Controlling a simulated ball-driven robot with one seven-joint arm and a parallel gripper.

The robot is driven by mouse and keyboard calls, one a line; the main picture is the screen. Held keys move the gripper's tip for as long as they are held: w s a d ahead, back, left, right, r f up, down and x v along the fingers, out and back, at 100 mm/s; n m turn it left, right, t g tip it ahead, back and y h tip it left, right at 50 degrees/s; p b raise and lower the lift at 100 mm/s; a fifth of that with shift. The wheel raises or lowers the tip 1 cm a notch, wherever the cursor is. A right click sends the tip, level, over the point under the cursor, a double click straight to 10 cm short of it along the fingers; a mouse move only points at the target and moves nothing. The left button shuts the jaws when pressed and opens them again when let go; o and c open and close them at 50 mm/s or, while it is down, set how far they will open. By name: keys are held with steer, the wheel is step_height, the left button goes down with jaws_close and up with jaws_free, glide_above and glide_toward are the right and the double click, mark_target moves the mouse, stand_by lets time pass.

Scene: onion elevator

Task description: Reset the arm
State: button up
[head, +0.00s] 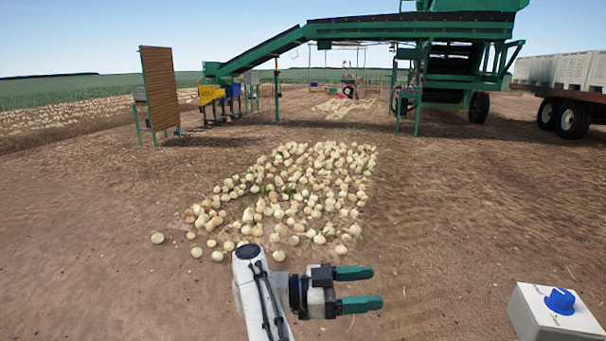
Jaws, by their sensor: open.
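My white arm rises from the bottom edge of the head view, and my gripper (362,288) points to the right. Its two green fingers are apart, with nothing between them. It hangs in front of a pile of pale onions (300,190) on the soil.
Behind the pile are a green conveyor (290,42), a brown panel (160,88) and a trailer with white crates (556,70). Bare soil lies on both sides.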

steer(key=w+d+f+n+t+y, duration=0.4)
steer(key=w+d+n+t+y, duration=0.75)
steer(key=t, duration=0.95)
steer(key=s+f+n+g+y, duration=0.6)
steer(key=s+f+n+y, duration=0.45)
steer(key=s+f, duration=0.4)
steer(key=s+d+f+g+h, duration=0.1)
steer(key=s+f+g, duration=0.3)
steer(key=s, duration=0.5)
steer(key=s+d+f+g+h, duration=0.1)
steer(key=s+f+g, duration=0.35)
steer(key=s, duration=0.45)
steer(key=s+d+m+g+h, duration=0.25)
steer(key=s+g, duration=0.25)
steer(key=s, duration=1.4)
step_height(320, 180, up, 22)
steer(key=s+m+p, duration=0.1)
steer(key=p, duration=2)
steer(key=shift+s+f+g+y, duration=0.2)
steer(key=shift+g+y, duration=0.25)
